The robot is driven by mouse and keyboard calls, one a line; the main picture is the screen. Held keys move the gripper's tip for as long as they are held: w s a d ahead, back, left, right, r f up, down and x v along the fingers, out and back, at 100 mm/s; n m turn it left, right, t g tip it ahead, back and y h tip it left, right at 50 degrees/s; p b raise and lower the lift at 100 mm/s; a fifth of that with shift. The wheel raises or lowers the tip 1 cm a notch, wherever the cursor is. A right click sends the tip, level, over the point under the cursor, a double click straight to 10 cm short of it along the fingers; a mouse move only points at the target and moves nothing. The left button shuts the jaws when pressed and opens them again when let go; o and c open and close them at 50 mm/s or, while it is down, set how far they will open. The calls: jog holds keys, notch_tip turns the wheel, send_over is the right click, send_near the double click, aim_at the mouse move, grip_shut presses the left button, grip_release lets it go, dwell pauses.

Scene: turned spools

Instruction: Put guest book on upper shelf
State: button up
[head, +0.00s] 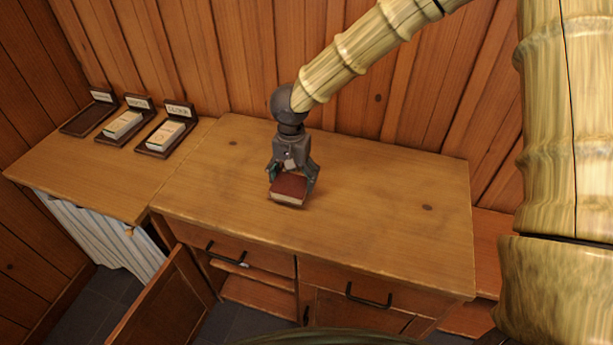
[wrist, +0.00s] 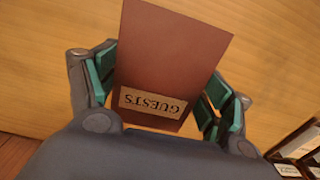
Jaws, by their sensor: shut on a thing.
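The guest book (head: 289,188) has a dark red cover and pale page edges. In the wrist view the guest book (wrist: 168,60) shows a tan label reading "GUESTS", upside down. My gripper (head: 293,178) is shut on the book, with its teal finger pads (wrist: 160,95) at the book's two sides. The book is at or just above the wooden cabinet top (head: 390,200); I cannot tell whether it touches. Below, the cabinet's left door (head: 170,300) stands open. An inner shelf (head: 262,275) shows behind it, partly hidden by the cabinet front.
Three labelled dark holders (head: 165,138) stand on the lower left counter (head: 60,175); two hold pale books and the leftmost looks empty. A white curtain (head: 95,235) hangs under that counter. Drawer handles (head: 368,296) stick out in front. Most of the cabinet top is clear.

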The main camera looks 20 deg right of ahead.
aim_at(306, 179)
jog(key=w+d, duration=0.1)
jog(key=d, duration=0.1)
jog(key=w+d+f, duration=0.1)
jog(key=w, duration=0.1)
jog(key=shift+d+p, duration=0.35)
jog(key=shift+d, duration=0.05)
jog(key=shift+s+d+r, duration=0.15)
jog(key=shift+s+d, duration=0.1)
jog(key=shift+s, duration=0.3)
jog(key=f, duration=0.1)
jog(key=w+f, duration=0.1)
jog(key=f, duration=0.1)
jog(key=shift+f+p, duration=0.2)
jog(key=shift+p, duration=0.1)
jog(key=shift+f, duration=0.2)
jog(key=shift+s, duration=0.3)
jog(key=shift+w, duration=0.1)
jog(key=o, duration=1.1)
jog(key=shift+o, duration=0.2)
